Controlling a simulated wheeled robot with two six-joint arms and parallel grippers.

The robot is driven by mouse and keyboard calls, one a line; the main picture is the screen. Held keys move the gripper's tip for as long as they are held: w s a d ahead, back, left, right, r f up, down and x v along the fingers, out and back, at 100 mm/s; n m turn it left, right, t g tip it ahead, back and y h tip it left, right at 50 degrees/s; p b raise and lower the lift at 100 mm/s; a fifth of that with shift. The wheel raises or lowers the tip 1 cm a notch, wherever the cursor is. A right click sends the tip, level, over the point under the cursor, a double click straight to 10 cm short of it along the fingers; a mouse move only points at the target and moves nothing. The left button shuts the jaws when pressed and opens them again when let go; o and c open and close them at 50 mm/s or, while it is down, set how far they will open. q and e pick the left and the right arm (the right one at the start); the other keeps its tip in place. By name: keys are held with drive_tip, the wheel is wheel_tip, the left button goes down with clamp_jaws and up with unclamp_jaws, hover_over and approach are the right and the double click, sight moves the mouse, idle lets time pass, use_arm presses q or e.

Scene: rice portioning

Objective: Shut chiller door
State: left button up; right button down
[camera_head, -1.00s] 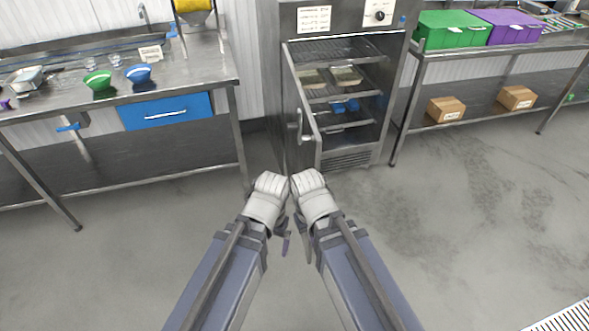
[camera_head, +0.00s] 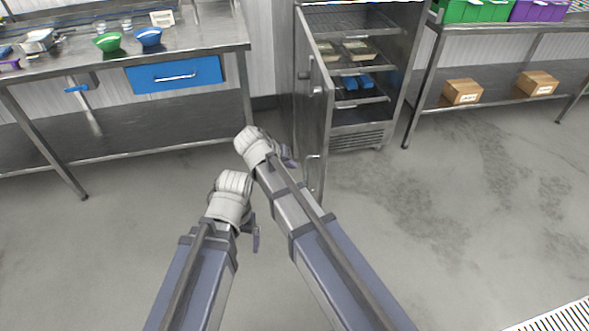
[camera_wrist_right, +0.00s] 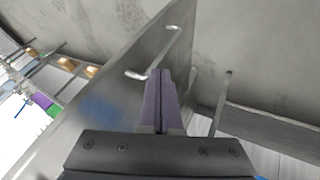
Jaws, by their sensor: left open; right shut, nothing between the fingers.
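The chiller (camera_head: 410,75) stands at the upper middle of the head view with its front open. Its metal door (camera_head: 317,120) stands swung out on the left side, with a bar handle (camera_head: 312,168) near its lower part. My right gripper (camera_head: 289,158) is shut and empty, just left of the door. In the right wrist view, its purple fingers (camera_wrist_right: 161,100) point at the door panel (camera_wrist_right: 115,80), close to the handle (camera_wrist_right: 155,55). I cannot tell whether they touch. My left gripper (camera_head: 254,234) is open, lower and further left, over the floor.
Trays and blue items (camera_head: 357,80) sit on the chiller shelves. A steel table (camera_head: 215,43) with bowls and a blue drawer stands left. A rack (camera_head: 500,62) with boxes stands right. The floor before the chiller is clear.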

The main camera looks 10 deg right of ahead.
sight(319, 173)
drive_tip(key=shift+w+d+f+b, duration=0.45)
drive_tip(key=shift+d+f+b, duration=0.6)
drive_tip(key=shift+d, duration=0.3)
drive_tip(key=shift+w+d+f+b, duration=0.4)
drive_tip(key=shift+d+f+b, duration=0.45)
drive_tip(key=shift+d+f, duration=0.45)
drive_tip(key=shift+w+d+f+b, duration=0.45)
drive_tip(key=shift+d+f+b, duration=0.55)
drive_tip(key=shift+d, duration=0.4)
